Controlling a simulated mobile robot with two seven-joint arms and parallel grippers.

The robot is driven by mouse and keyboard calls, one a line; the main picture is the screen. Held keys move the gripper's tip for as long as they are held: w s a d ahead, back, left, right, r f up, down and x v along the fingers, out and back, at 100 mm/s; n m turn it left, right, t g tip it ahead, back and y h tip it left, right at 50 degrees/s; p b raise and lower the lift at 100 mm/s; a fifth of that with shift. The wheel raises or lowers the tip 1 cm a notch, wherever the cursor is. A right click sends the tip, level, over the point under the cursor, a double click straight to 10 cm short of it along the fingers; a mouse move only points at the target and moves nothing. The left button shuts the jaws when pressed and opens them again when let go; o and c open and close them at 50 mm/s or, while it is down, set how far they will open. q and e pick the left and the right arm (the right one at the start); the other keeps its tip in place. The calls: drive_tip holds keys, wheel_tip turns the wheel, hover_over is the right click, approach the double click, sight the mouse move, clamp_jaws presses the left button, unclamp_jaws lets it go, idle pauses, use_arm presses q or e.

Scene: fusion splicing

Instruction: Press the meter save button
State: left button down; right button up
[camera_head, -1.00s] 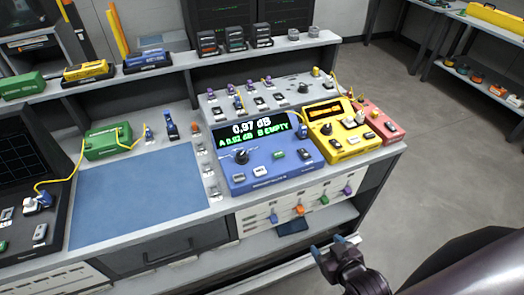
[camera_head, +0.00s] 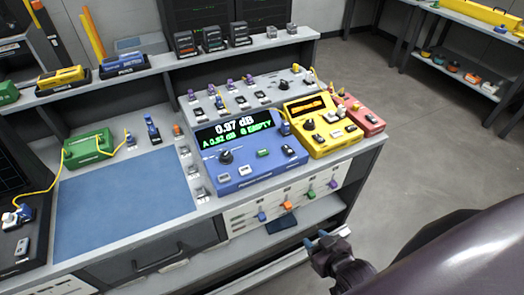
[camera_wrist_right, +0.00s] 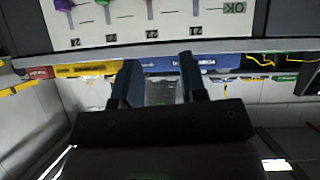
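The blue meter (camera_head: 262,176) stands on the bench, its screen (camera_head: 235,130) lit with "0.97 dB" in white above a green line. Its face has a dark knob (camera_head: 226,157), two pale buttons (camera_head: 234,170), a green button (camera_head: 263,153) and a dark button at the right. The button labels are too small to read, so I cannot tell which is save. My right gripper (camera_head: 325,238) is in front of and below the bench edge, right of the meter, apart from it. The right wrist view shows its two fingers (camera_wrist_right: 160,78) spread and empty. My left gripper is out of view.
A yellow meter (camera_head: 325,147) and a red device (camera_head: 368,122) stand right of the blue meter. A panel with coloured tabs (camera_head: 240,218) lies below it; its numbered face fills the top of the right wrist view (camera_wrist_right: 180,15). A blue mat (camera_head: 125,205) lies left. Open floor lies right.

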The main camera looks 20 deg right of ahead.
clamp_jaws()
idle(1.4)
